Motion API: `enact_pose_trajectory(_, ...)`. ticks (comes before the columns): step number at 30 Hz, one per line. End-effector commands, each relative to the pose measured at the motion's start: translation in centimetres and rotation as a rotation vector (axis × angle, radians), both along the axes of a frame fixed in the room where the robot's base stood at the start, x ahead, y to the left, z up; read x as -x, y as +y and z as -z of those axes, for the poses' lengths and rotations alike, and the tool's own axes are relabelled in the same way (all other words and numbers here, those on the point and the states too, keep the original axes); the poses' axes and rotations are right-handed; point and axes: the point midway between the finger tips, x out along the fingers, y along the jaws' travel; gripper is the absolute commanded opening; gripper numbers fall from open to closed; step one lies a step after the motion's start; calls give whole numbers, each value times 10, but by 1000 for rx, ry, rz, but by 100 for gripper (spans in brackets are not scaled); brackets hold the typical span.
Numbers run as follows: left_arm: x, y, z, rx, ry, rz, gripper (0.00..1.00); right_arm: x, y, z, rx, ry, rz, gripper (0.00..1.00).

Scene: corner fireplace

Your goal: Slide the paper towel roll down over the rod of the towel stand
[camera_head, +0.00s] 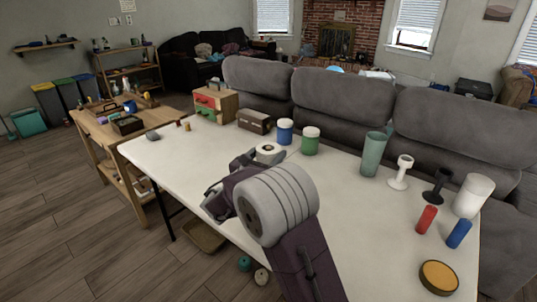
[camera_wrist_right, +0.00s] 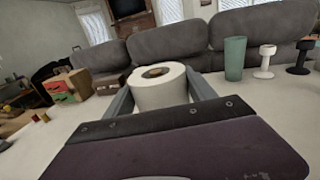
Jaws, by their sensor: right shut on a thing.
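The white paper towel roll (camera_wrist_right: 161,90) is upright between the two fingers of my right gripper (camera_wrist_right: 160,97), one finger on each side, and the gripper is shut on it. Its top shows a brown core. In the camera_head view the roll (camera_head: 269,149) shows just beyond my right gripper (camera_head: 250,160), over the white table; my wrist hides its lower part. I cannot make out the towel stand or its rod in either view. I cannot tell whether the roll touches the table. My left gripper is in neither view.
The white table (camera_head: 350,230) holds a blue-and-white jar (camera_head: 285,132) and a green jar (camera_head: 310,141) near the roll. A teal cup (camera_head: 373,154), white stemmed holder (camera_head: 400,173), black holder (camera_head: 437,187) and white cylinder (camera_head: 473,196) stand right. A grey sofa (camera_head: 335,100) runs behind.

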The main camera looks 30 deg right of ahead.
Motion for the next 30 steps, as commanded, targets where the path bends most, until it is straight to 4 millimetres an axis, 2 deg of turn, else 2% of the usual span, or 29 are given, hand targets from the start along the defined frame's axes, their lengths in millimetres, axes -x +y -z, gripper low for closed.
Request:
enact_pose_trajectory(19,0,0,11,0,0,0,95,0,0,13,0,0,0,3)
enact_pose_trajectory(20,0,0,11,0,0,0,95,0,0,13,0,0,0,67)
enact_pose_trajectory(21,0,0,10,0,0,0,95,0,0,13,0,0,0,73)
enact_pose_trajectory(30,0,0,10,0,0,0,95,0,1,13,0,0,-1,73)
